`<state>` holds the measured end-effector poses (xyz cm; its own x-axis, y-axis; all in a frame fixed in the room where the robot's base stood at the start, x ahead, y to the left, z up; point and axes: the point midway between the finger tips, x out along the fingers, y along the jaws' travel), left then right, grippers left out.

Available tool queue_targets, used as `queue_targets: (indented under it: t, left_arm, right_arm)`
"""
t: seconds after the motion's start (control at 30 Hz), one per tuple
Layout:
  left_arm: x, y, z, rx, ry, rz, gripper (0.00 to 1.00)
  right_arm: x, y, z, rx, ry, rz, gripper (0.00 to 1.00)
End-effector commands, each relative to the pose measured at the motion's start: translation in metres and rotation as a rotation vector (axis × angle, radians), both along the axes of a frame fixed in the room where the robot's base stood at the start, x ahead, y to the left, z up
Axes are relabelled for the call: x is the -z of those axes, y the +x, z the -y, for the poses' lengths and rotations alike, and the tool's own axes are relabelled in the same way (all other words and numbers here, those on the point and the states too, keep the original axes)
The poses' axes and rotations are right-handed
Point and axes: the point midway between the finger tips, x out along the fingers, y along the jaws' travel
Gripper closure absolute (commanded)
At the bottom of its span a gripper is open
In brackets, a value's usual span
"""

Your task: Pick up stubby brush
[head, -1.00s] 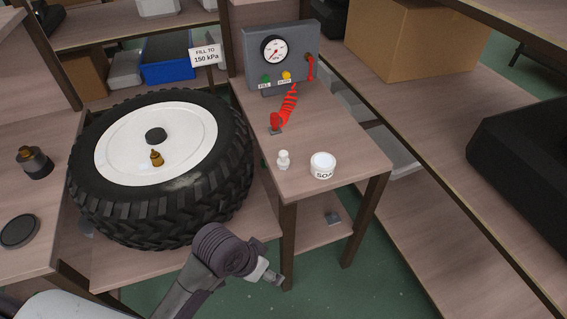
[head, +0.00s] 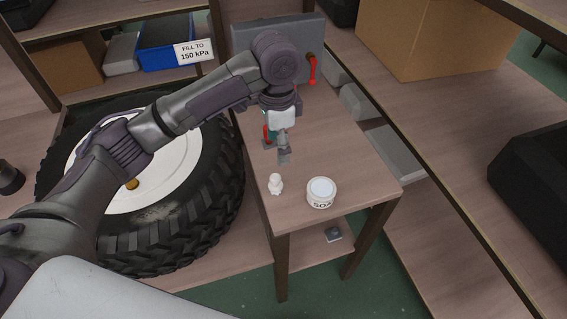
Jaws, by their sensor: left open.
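The stubby brush (head: 275,185) looks to be the small white knobbed piece standing upright near the front left edge of the small wooden table (head: 345,165). My left gripper (head: 284,157) hangs above the table, behind and slightly right of the brush and apart from it. Its jaws point down and are open and empty. My left arm crosses over the tire from the lower left. My right gripper is not in view.
A white soap tub (head: 321,193) stands just right of the brush. A grey gauge panel (head: 246,38) stands at the table's back, partly hidden by my arm, with red hose parts before it. The large tire (head: 200,225) lies left. The table's right side is clear.

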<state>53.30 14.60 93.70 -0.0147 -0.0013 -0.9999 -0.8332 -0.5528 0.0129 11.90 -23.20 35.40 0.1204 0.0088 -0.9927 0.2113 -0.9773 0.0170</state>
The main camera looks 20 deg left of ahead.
Motion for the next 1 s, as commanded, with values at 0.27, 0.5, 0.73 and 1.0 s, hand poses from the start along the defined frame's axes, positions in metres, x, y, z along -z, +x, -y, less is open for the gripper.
queue_targets:
  t: [0.27, 0.5, 0.73, 1.0]
  left_arm:
    - [0.045, -0.001, -0.002, -0.002, 0.003, -0.006, 0.32]
    - [0.079, -0.001, -0.001, -0.001, 0.003, -0.001, 0.32]
    - [0.098, -0.003, -0.003, -0.002, 0.003, -0.003, 0.32]
    - [0.132, -0.005, -0.004, 0.0, 0.002, 0.0, 0.32]
  right_arm:
    - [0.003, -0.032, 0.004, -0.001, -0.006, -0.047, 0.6]
    - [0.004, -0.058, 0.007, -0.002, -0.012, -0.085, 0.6]
    - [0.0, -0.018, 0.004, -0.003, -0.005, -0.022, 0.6]
    - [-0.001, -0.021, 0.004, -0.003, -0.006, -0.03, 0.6]
